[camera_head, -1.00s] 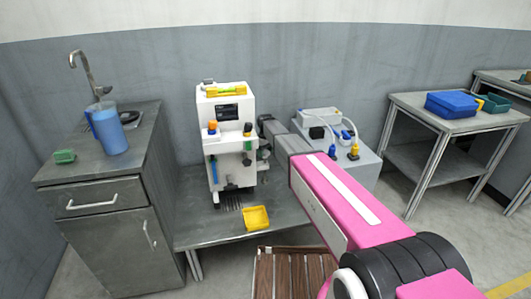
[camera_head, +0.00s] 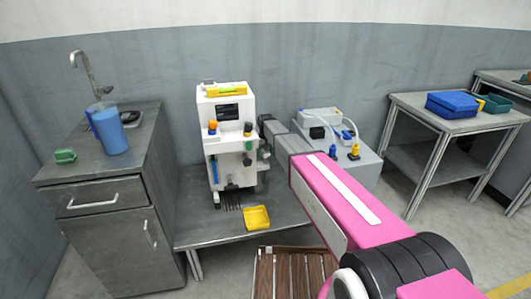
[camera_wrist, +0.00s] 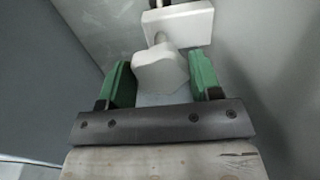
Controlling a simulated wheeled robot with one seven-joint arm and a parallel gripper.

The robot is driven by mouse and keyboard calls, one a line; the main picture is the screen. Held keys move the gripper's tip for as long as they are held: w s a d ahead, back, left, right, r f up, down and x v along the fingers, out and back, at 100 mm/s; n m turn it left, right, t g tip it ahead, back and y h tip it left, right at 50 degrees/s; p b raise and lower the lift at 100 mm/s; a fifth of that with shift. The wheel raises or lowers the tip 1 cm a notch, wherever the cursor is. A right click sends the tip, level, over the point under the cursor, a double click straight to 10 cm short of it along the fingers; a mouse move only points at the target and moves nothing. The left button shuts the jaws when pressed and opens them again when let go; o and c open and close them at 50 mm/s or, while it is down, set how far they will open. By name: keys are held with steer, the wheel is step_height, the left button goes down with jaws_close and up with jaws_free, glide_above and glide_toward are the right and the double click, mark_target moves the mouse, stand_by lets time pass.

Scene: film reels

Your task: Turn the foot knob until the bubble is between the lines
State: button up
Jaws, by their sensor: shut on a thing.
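The foot knob (camera_wrist: 160,70) is a pale, lobed knob in the wrist view, on a short stem below a white block (camera_wrist: 178,24). My gripper (camera_wrist: 160,82) is shut on the knob, with one green finger pad on either side. A yellow level (camera_head: 227,90) with a green vial lies on top of the white machine (camera_head: 230,110). The bubble and its lines are too small to read. In the head view my gripper is at the machine's right side, and the knob cannot be made out there.
The machine stands on a low grey metal table (camera_head: 205,232). A yellow tray (camera_head: 256,218) lies in front of it. A pale box with tubes (camera_head: 345,150) stands to the right behind my arm. A cabinet (camera_head: 100,215) with a blue jug (camera_head: 110,132) is at left.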

mark_target(266, 152)
steer(key=shift+d+f, duration=0.1)
steer(key=o, duration=0.9)
step_height(266, 152, up, 11)
steer(key=shift+f, duration=0.1)
steer(key=s+d+f+m, duration=0.1)
steer(key=s+d+f, duration=0.2)
steer(key=s+d, duration=0.5)
steer(key=s+d+f+m, duration=0.1)
steer(key=s+d+f, duration=0.2)
steer(key=s+d, duration=0.4)
steer(key=s+d+f+m, duration=0.1)
steer(key=s+d+f, duration=0.2)
steer(key=s+d, duration=0.5)
steer(key=shift+s+d+f, duration=0.15)
steer(key=shift+s, duration=2.55)
steer(key=shift+s+d+f, duration=0.15)
steer(key=shift+s, duration=2.55)
